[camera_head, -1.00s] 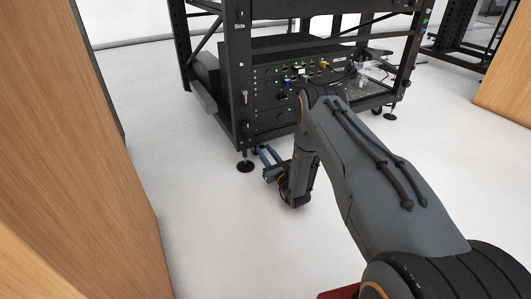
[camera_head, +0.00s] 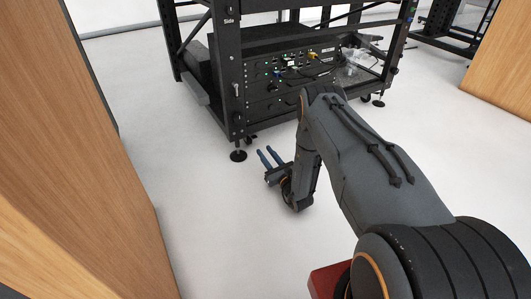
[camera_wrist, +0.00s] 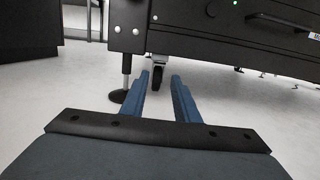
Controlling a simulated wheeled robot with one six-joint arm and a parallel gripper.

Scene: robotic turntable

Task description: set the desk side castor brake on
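The black rack frame (camera_head: 237,75) stands on the floor with levelling feet and castors. A castor (camera_wrist: 158,75) shows in the wrist view under the rack's near corner, just beyond my fingertips; its brake lever is too small to make out. In the head view a castor (camera_head: 251,138) is a small dark shape behind the near foot. My gripper (camera_head: 268,153) is low over the floor in front of that corner. In the wrist view its two blue fingers (camera_wrist: 162,78) are apart with nothing between them, pointing at the castor and short of it.
A levelling foot (camera_head: 238,155) stands left of my fingers and also shows in the wrist view (camera_wrist: 119,95). Wooden panels (camera_head: 95,150) rise at the left, and another wooden piece (camera_head: 499,75) stands at the right. The white floor between is clear.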

